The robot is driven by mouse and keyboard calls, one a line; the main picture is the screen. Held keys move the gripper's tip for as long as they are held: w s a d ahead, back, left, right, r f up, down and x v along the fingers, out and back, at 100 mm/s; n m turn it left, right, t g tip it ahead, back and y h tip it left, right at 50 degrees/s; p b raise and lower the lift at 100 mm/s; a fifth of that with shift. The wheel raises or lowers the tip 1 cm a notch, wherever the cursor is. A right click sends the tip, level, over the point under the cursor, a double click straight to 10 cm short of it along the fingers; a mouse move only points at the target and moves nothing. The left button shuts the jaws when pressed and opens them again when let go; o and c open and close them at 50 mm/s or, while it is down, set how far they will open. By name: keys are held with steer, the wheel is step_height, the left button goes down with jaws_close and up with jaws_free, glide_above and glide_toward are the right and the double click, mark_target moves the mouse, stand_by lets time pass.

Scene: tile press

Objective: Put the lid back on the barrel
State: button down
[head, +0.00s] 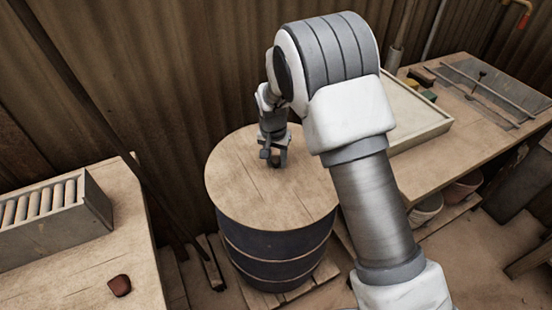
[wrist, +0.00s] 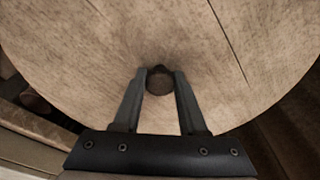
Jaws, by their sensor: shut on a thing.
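The round wooden lid (head: 255,195) lies over the top of the dark barrel (head: 275,255) in the head view and looks level. The barrel has pale hoops and stands upright. My gripper (head: 275,160) is above the lid and shut on its small dark knob. In the wrist view the lid (wrist: 215,75) fills most of the picture, and the knob (wrist: 160,80) sits between the two fingertips of my gripper (wrist: 160,82). Whether the lid rests on the rim or hangs just above it, I cannot tell.
The barrel stands on a wooden pallet (head: 325,270). A left bench (head: 60,275) holds a grey rack of rollers (head: 45,215) and a reddish lump (head: 119,285). A right bench (head: 440,150) carries a pale tray (head: 420,125). A corrugated wall (head: 170,70) is close behind.

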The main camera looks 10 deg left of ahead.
jaws_free()
stand_by(0.5)
steer(key=shift+r, duration=0.1)
steer(key=shift+r+p, duration=2.35)
steer(key=shift+r, duration=1.1)
jaws_close()
